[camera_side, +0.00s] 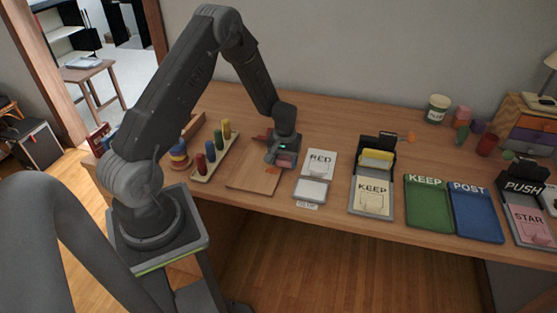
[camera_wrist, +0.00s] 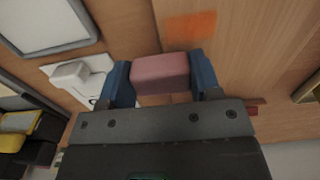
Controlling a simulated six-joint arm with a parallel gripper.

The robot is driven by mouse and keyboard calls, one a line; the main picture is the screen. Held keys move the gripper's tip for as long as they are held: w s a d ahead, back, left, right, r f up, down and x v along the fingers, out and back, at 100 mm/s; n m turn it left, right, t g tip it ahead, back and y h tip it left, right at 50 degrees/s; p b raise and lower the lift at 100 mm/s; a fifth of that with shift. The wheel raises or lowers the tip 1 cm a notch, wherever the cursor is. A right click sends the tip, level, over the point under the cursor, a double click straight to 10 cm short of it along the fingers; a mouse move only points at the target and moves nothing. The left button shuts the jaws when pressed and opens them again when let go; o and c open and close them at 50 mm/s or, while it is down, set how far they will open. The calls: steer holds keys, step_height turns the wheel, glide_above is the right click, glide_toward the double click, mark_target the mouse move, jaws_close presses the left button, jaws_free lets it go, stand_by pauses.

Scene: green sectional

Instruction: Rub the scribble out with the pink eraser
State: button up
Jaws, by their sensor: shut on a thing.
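The pink eraser (camera_wrist: 160,73) is a rounded block, held between the two blue fingertips of my gripper (camera_wrist: 161,84) in the wrist view. In the side view my gripper (camera_side: 282,158) points down over the far right part of a light wooden board (camera_side: 252,178). There the eraser is mostly hidden by the gripper. An orange patch (camera_wrist: 190,25), which looks like the scribble, lies on the wood just beyond the eraser in the wrist view. I cannot make it out in the side view. Whether the eraser touches the wood is not clear.
Right of the board are a card marked RED (camera_side: 320,160) and a white framed panel (camera_side: 311,190). A black box with a KEEP card (camera_side: 372,199), a green tray (camera_side: 428,208) and a blue tray (camera_side: 475,215) stand further right. Left is a rack of coloured pegs (camera_side: 214,158).

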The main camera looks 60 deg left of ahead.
steer(key=shift+r, duration=3.85)
steer(key=shift+s+a, duration=0.1)
steer(key=shift+s, duration=0.05)
glide_above(262, 171)
steer(key=shift+f, duration=3.65)
steer(key=shift+w+d+f, duration=0.35)
steer(key=shift+w+d, duration=0.25)
steer(key=shift+w, duration=0.05)
steer(key=shift+w+d+f, duration=0.3)
steer(key=shift+w+d, duration=0.3)
steer(key=shift+w, duration=0.05)
steer(key=shift+c, duration=0.4)
steer(key=shift+w+d, duration=1.05)
steer(key=s+a, duration=0.4)
steer(key=shift+s+a+r, duration=0.1)
steer(key=shift+s+a, duration=0.2)
step_height(262, 171, up, 8)
